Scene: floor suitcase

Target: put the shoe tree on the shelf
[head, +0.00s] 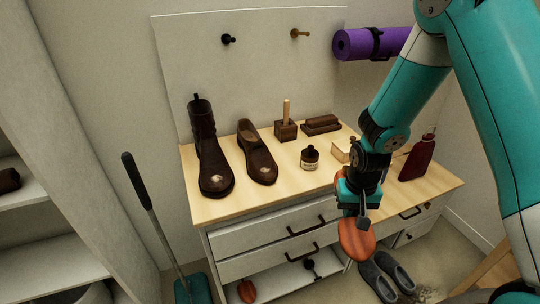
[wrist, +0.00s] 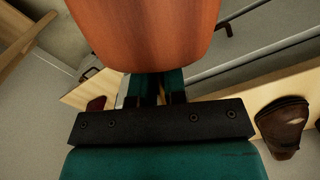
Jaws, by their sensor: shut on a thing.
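The shoe tree (head: 357,241), an orange-brown wooden piece, hangs from my gripper (head: 358,217) in front of the dresser's drawers. In the wrist view the shoe tree (wrist: 145,32) fills the top middle, and my gripper (wrist: 157,90) is shut on its end. A similar orange-brown piece (head: 247,291) lies on the open shelf (head: 290,279) at the bottom of the dresser. Left of the dresser stands a separate white shelf unit (head: 50,213). I cannot tell from the frames which shelf is meant.
The dresser top (head: 225,205) holds a boot (head: 211,160), a brown shoe (head: 258,160), a jar (head: 310,157), brushes and a red bottle (head: 418,158). Drawer handles stick out. Grey slippers (head: 385,275) lie on the floor. A long-handled tool (head: 150,210) stands left.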

